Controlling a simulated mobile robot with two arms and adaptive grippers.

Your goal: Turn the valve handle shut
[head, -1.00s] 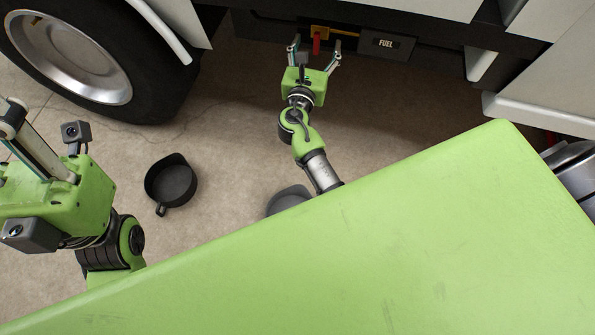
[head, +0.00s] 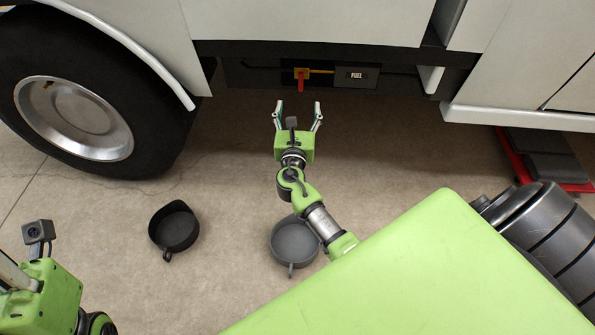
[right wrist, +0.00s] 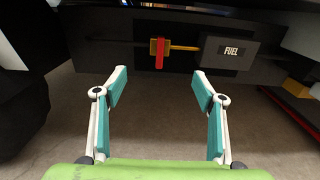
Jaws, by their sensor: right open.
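The red valve handle (head: 300,84) hangs straight down from a yellow valve body under the truck's side, across the horizontal yellow pipe (head: 321,71). In the right wrist view the red handle (right wrist: 159,55) shows upright, ahead of the gap between the fingers. My right gripper (head: 298,105) is open and empty, a little short of the handle and apart from it. Its fingers (right wrist: 159,82) also show spread in the right wrist view. My left gripper's body (head: 40,295) is at the lower left; its fingertips are out of the frame.
A dark box marked FUEL (head: 357,77) sits right of the valve. A black pan (head: 174,228) and a grey pan (head: 294,242) are on the floor. A truck wheel (head: 75,120) stands left. A red-edged dark object (head: 545,160) lies right.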

